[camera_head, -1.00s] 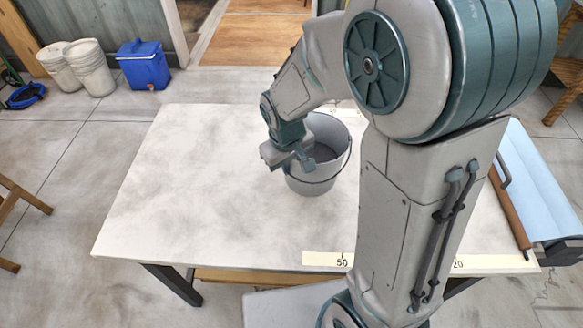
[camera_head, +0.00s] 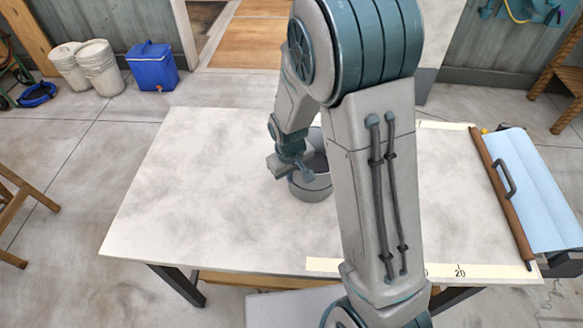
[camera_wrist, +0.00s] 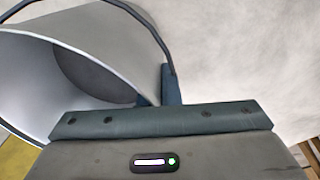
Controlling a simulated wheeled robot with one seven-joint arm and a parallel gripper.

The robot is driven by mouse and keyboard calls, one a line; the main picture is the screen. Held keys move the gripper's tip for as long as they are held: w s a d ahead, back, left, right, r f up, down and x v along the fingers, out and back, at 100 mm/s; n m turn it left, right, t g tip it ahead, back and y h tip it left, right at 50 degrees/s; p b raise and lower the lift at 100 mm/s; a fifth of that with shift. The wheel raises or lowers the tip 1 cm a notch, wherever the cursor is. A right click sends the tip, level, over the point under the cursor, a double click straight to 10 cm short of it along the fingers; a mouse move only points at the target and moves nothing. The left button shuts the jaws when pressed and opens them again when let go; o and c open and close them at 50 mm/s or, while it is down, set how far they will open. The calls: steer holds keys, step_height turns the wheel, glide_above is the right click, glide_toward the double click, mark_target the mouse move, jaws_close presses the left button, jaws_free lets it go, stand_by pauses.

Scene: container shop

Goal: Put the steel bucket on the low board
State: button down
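The steel bucket (camera_head: 313,187) is grey and open-topped, near the middle of the pale table; my arm covers its right side. My gripper (camera_head: 291,167) is at the bucket's left rim. In the wrist view, my gripper's fingers (camera_wrist: 158,92) are close together at the rim of the bucket (camera_wrist: 85,75), with its dark bail handle curving down beside them. They look shut on the rim. I cannot tell whether the bucket's base touches the tabletop. A wooden board (camera_head: 240,279) shows low under the table's front edge; it may be the low board.
The pale table (camera_head: 170,200) is bare left of the bucket. A measuring strip (camera_head: 330,266) runs along its front edge. A light blue sheet with a wooden bar (camera_head: 540,190) lies at the right. A blue cooler (camera_head: 153,68) and white buckets (camera_head: 100,68) stand on the floor behind.

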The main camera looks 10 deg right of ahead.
steer(key=shift+f, duration=0.1)
steer(key=c, duration=1.6)
jaws_free()
steer(key=shift+c, duration=0.2)
